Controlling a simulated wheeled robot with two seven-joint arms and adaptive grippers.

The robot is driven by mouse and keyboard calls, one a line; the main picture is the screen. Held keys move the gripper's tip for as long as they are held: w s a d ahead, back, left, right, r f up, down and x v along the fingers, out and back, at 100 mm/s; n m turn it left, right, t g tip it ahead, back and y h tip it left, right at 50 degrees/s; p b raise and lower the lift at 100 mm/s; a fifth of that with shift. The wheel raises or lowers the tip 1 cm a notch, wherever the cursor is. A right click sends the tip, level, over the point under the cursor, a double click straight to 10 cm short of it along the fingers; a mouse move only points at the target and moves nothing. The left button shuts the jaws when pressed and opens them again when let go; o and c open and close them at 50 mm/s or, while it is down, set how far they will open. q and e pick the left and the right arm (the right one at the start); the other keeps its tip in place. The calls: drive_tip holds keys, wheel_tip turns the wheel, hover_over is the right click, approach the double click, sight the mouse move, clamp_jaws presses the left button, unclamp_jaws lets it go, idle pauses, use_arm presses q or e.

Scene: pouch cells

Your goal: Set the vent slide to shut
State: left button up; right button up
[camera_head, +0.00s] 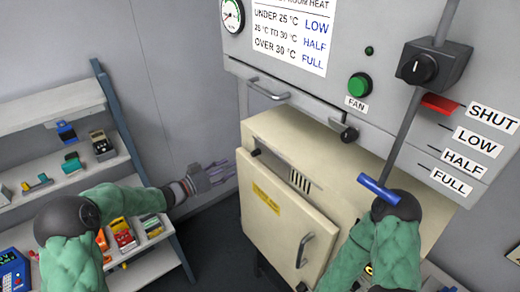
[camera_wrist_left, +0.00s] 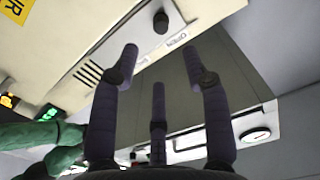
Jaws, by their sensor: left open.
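The vent slide is a long grey rod (camera_head: 405,135) running down the front of the grey panel, with a blue crossbar handle (camera_head: 380,188) at its lower end. A red pointer (camera_head: 440,104) beside the rod is level with the SHUT label (camera_head: 493,118), above the LOW, HALF and FULL labels. My left gripper (camera_head: 225,171) is open and empty, left of the cream cabinet and well away from the handle. Its spread fingers also show in the left wrist view (camera_wrist_left: 160,70), with nothing between them. My right arm's dark joint is beside the blue handle; its gripper is not visible.
The cream cabinet (camera_head: 275,195) stands below the panel, with a black clamp knob (camera_head: 348,134) above it. A black box with a knob (camera_head: 434,64) surrounds the rod's upper part. A shelf unit (camera_head: 60,103) with small items stands at left.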

sight(252, 155)
use_arm(q)
drive_tip(key=x, duration=1)
drive_tip(key=shift+w, duration=0.1)
clamp_jaws()
